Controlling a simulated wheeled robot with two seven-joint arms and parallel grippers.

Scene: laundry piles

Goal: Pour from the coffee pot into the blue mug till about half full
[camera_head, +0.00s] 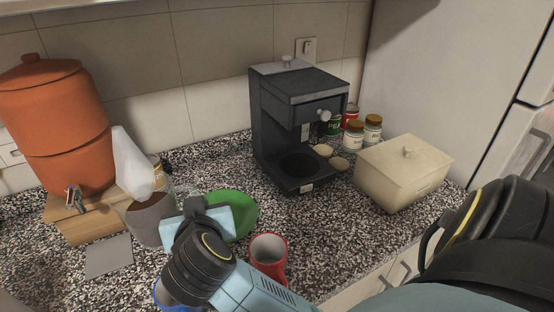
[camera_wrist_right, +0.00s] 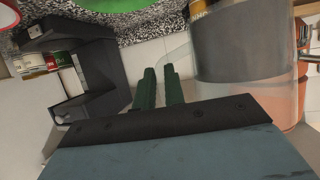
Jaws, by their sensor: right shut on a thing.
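The coffee pot (camera_head: 150,219), a clear vessel with a dark grey band or contents, is at the left of the head view, in front of the orange dispenser. It fills the upper right of the right wrist view (camera_wrist_right: 240,50). My right gripper (camera_head: 181,222) is shut on the pot's clear handle; its green fingers (camera_wrist_right: 160,85) show in the wrist view. The blue mug (camera_head: 162,294) is at the bottom of the head view, mostly hidden under my right wrist, so its contents cannot be seen. The pot is left of and behind the mug. My left gripper is not in view.
A red mug (camera_head: 279,268) stands right of my wrist, and a green plate (camera_head: 240,207) lies behind it. A black coffee machine (camera_head: 262,130), a cream box (camera_head: 400,175) and the orange dispenser (camera_head: 60,125) stand further back. Speckled counter is free between red mug and box.

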